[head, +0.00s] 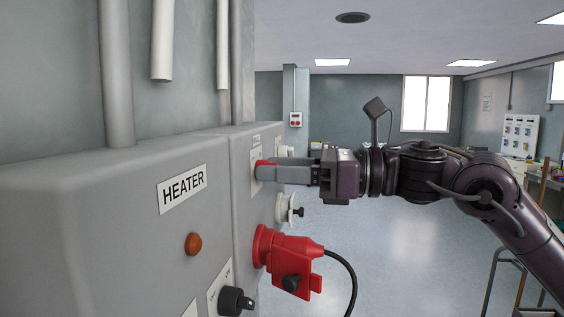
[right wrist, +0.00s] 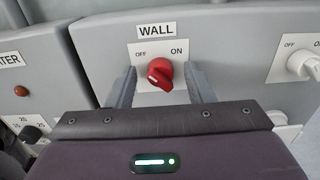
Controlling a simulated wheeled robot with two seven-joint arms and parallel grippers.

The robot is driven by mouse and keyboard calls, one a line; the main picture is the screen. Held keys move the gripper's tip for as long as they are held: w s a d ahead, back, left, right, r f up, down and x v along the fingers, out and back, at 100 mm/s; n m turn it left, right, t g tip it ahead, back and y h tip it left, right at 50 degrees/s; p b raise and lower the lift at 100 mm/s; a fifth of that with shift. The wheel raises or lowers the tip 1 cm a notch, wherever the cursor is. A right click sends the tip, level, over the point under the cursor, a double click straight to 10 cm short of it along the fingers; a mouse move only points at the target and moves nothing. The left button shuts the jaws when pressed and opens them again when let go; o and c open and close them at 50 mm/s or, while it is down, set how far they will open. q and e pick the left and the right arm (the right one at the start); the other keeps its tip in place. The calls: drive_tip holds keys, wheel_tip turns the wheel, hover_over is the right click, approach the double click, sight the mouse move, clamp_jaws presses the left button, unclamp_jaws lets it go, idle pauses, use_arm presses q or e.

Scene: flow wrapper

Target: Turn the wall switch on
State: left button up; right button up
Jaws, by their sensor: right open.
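The wall switch is a red rotary knob (right wrist: 160,73) on a white plate under a label reading WALL (right wrist: 156,31). OFF is printed at upper left of the knob and ON at upper right. A pale mark on the knob's face sits toward its lower left. My right gripper (right wrist: 160,80) is open, with one finger on each side of the knob and a gap showing on both sides. In the head view my right gripper (head: 268,173) reaches the panel from the right, and only a little of the red knob (head: 262,163) shows. My left gripper is not in view.
A grey box labelled HEATER (head: 183,189) with an orange lamp (head: 193,244) stands to the left. A red plug (head: 290,262) with a black cable sticks out below my gripper. A white knob (right wrist: 303,65) is right of the switch.

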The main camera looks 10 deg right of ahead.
drive_tip(key=c, duration=1)
drive_tip(key=m, duration=0.8)
drive_tip(key=shift+w, duration=0.1)
drive_tip(key=m, duration=0.5)
drive_tip(key=m+p, duration=0.1)
drive_tip(key=m, duration=0.3)
drive_tip(key=shift+f+m, duration=0.1)
drive_tip(key=shift+m, duration=0.3)
